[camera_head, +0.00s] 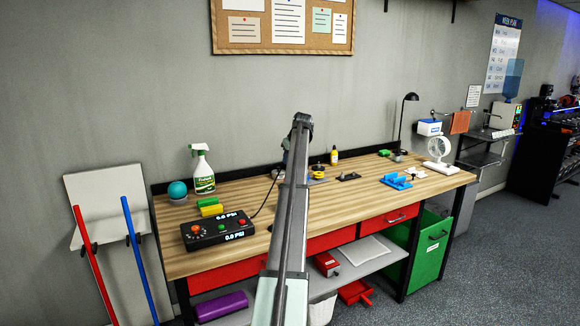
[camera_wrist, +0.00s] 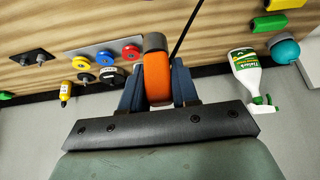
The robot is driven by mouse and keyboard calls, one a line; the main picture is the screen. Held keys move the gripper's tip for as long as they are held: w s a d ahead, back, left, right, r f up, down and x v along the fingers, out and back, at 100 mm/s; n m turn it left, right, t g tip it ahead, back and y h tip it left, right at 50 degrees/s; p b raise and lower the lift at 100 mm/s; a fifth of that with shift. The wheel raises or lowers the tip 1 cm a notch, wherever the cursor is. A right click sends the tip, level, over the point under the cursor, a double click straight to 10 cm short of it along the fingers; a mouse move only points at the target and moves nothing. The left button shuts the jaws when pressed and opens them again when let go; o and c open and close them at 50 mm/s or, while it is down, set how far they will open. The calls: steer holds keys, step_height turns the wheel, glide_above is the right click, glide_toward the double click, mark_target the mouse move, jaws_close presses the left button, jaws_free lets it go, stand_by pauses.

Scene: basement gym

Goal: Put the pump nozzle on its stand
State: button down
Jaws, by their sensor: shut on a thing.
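My gripper (camera_wrist: 157,92) is shut on the pump nozzle (camera_wrist: 157,78), an orange body with a grey end, held between two dark blue fingers. A thin black hose (camera_wrist: 184,32) runs from near the nozzle and also shows in the head view (camera_head: 266,196), reaching toward the black pump box (camera_head: 215,231) with two PSI displays. In the head view my arm hides the nozzle and most of the gripper. I cannot tell for sure which thing is the stand; a dark plate with two posts (camera_head: 348,177) and a blue fixture (camera_head: 396,181) lie on the bench (camera_head: 330,215).
A spray bottle (camera_head: 202,170), a teal ball (camera_head: 178,190) and yellow and green blocks (camera_head: 210,207) stand at the back left. A plate with coloured discs (camera_wrist: 105,56) lies close to the gripper. A black lamp (camera_head: 402,120) and white fan (camera_head: 439,150) stand at the right.

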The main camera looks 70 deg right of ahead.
steer(key=shift+r, duration=1.95)
steer(key=shift+w, duration=0.1)
steer(key=w+a+f+n+t+y, duration=0.1)
steer(key=a+f+n, duration=0.5)
steer(key=a+f, duration=0.8)
steer(key=shift+w+a+f+t+y, duration=0.35)
steer(key=shift+w+a+y, duration=0.45)
steer(key=shift+a, duration=0.75)
steer(key=shift+f, duration=0.2)
steer(key=shift+f, duration=2.75)
